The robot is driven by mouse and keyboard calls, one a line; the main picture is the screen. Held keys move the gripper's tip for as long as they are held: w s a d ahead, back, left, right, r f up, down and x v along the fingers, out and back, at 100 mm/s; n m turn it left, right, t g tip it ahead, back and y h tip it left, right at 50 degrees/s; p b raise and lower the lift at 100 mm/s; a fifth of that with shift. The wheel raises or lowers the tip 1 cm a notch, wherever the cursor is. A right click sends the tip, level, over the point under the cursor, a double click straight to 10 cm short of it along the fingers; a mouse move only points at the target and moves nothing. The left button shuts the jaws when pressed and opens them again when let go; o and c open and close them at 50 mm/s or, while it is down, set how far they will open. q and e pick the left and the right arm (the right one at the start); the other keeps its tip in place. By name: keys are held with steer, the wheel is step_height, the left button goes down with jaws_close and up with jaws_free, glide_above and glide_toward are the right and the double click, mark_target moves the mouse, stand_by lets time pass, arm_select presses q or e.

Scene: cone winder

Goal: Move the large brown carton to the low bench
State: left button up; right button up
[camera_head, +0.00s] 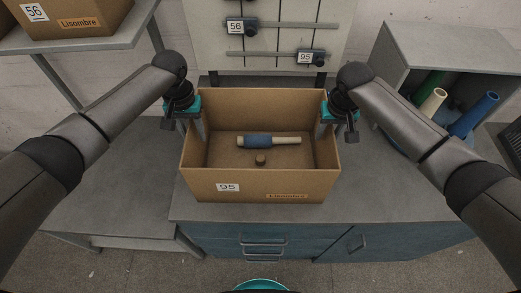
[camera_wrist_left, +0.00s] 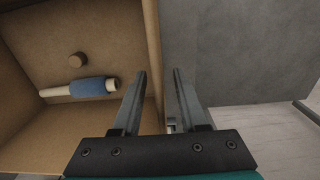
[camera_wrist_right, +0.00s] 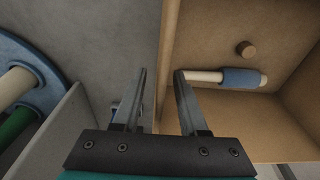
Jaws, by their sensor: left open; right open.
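The large brown carton (camera_head: 262,180), open at the top and labelled 95, stands on the grey top of the blue drawer cabinet. Inside lie a blue-wound pale tube (camera_head: 268,141) and a small brown plug (camera_head: 260,160). A grey bench (camera_head: 110,195), seemingly the low bench, is at the left. My left gripper (camera_head: 194,131) is open over the carton's left wall; in the left wrist view the wall (camera_wrist_left: 152,60) runs between its fingers. My right gripper (camera_head: 327,132) is open over the right wall (camera_wrist_right: 167,50), which also runs between its fingers.
A shelf at the upper left holds another carton (camera_head: 75,18) labelled 56. A rail board (camera_head: 275,50) stands behind. A grey open-sided unit (camera_head: 440,55) with coloured tubes is at the right. The left bench top looks clear.

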arm_select(q)
steer(key=shift+f, duration=0.75)
arm_select(e)
steer(key=shift+w+f, duration=0.1)
steer(key=shift+f, duration=0.65)
arm_select(q)
jaws_close()
arm_select(e)
jaws_close()
steer(key=shift+r, duration=0.1)
